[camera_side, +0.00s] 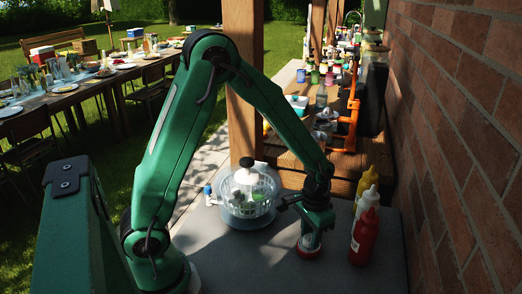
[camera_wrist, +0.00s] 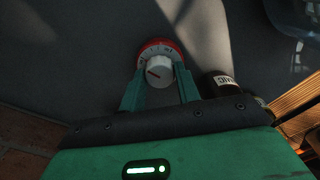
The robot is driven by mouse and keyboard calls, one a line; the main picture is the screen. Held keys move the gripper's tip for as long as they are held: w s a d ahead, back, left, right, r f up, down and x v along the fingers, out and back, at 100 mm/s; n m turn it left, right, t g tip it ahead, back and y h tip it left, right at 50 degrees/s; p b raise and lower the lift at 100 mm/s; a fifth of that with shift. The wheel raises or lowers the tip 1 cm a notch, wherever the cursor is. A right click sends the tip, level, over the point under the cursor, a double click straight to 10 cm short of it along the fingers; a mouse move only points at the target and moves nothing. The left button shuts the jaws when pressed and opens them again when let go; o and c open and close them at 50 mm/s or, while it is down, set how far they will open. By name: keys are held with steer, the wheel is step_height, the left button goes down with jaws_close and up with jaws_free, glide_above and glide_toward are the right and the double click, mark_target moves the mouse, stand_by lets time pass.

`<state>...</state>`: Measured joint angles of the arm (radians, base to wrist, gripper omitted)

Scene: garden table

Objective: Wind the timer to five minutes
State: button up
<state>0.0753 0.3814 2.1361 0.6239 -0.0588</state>
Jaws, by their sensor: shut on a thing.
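The timer is a round red body (camera_wrist: 143,49) with a white dial face and a white knob (camera_wrist: 159,70). In the wrist view the two green fingers of my gripper (camera_wrist: 160,85) stand on either side of the knob and are shut on it. A red pointer line on the knob points to the left. The dial marks are too small to read surely. In the side view the timer's red base (camera_side: 308,253) sits on the grey tabletop, under my gripper (camera_side: 312,236), which points down and hides most of it.
Red (camera_side: 364,238), white (camera_side: 367,200) and yellow (camera_side: 368,180) bottles stand right of my gripper. A clear bowl with a white basket (camera_side: 247,200) stands to its left. A dark cylinder (camera_wrist: 213,84) is close to the right finger in the wrist view. A brick wall (camera_side: 455,130) bounds the right.

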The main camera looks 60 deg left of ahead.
mark_target(310, 237)
stand_by(0.3)
steer(key=o, duration=1)
steer(key=shift+c, duration=0.2)
steer(key=shift+r, duration=0.1)
steer(key=shift+r, duration=3.85)
steer(key=s+a+r+t, duration=0.2)
steer(key=s+r+t, duration=0.3)
steer(key=s+r, duration=0.8)
steer(key=shift+s+a+r+t, duration=0.3)
steer(key=shift+s+a, duration=0.1)
steer(key=shift+s, duration=0.65)
